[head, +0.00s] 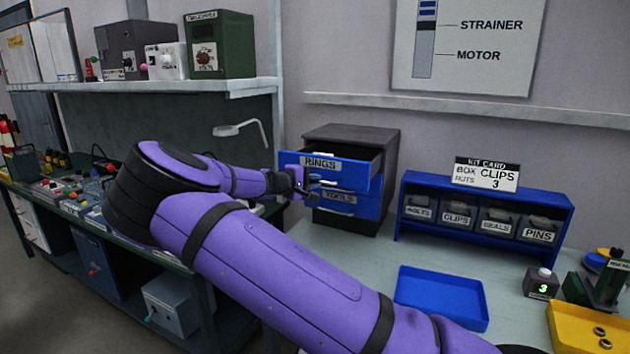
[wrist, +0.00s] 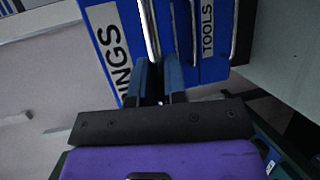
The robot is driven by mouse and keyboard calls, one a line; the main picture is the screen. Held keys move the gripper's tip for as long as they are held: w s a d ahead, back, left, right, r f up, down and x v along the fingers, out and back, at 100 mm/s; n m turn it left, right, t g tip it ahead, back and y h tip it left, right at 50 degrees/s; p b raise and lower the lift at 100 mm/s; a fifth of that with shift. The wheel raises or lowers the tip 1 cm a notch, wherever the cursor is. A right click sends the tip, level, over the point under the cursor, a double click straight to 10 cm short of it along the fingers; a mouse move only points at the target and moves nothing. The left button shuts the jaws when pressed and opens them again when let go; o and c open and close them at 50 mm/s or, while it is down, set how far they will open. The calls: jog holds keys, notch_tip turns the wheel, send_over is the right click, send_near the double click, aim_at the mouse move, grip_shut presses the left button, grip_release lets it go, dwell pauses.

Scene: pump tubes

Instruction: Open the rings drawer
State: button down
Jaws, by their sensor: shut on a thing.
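The blue rings drawer (head: 328,171) is the top drawer of a dark cabinet (head: 352,134). It stands pulled out, its front well ahead of the cabinet and its open top showing. In the wrist view its blue front (wrist: 122,45) with the RINGS label fills the upper middle. My gripper (head: 310,186) is at the front of this drawer. In the wrist view my gripper (wrist: 160,84) has its two fingers shut on the silver bar handle (wrist: 150,35) of the rings drawer. The drawer's inside is mostly hidden.
The blue tools drawer (head: 352,204) sits just below, with its own handle. A blue rack of labelled bins (head: 487,183), a blue tray (head: 441,297) and a yellow tray (head: 594,331) stand to the right on the bench. The bench between cabinet and blue tray is clear.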

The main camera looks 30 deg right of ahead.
jog(key=c, duration=1.2)
grip_release()
jog(key=v, duration=1)
jog(key=shift+a, duration=0.4)
